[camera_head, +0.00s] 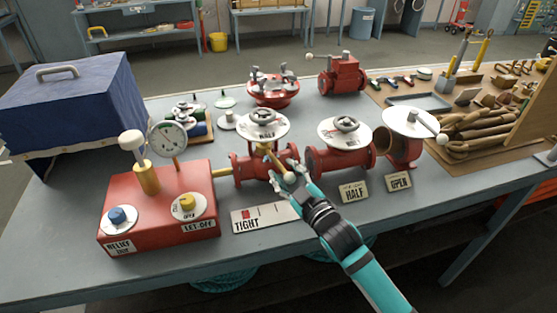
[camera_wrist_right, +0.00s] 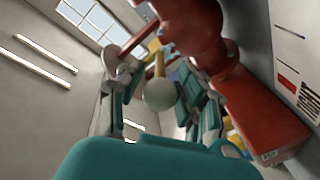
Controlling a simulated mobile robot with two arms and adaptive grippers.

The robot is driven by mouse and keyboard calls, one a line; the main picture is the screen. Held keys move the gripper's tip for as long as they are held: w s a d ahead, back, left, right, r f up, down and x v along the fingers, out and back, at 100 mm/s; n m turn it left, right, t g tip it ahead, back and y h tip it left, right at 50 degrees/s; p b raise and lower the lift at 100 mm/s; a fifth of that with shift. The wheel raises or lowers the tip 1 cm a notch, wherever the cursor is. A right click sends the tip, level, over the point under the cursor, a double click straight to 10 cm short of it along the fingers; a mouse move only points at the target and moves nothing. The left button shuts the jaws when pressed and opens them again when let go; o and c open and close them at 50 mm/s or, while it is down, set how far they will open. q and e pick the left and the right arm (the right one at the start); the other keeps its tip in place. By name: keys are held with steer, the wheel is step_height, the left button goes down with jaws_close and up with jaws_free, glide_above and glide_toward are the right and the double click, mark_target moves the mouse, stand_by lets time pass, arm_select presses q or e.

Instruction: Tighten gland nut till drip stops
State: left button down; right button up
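A red valve (camera_head: 250,171) with a white handwheel disc (camera_head: 264,125) stands mid-bench. A brass lever (camera_head: 275,158) ending in a pale ball knob (camera_head: 288,177) sticks out from under the disc toward me. The gland nut itself is not clear, and I see no drip. My right gripper (camera_head: 284,170) is at the lever. In the right wrist view, the ball knob (camera_wrist_right: 160,95) and its brass stem lie between my parted fingers, with gaps showing beside the ball. A plate marked TIGHT (camera_head: 262,217) lies in front of the valve. My left gripper is out of view.
A red pump box (camera_head: 160,200) with gauge (camera_head: 168,138) and buttons stands left, joined by a brass pipe. Two more red valves (camera_head: 340,160) (camera_head: 403,148) stand right, with HALF and OPEN plates. A blue case (camera_head: 70,100) is far left. Bare bench lies in front.

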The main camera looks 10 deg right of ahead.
mark_target(278, 163)
steer(key=shift+x, duration=1.9)
jaws_close()
steer(key=shift+s, duration=0.1)
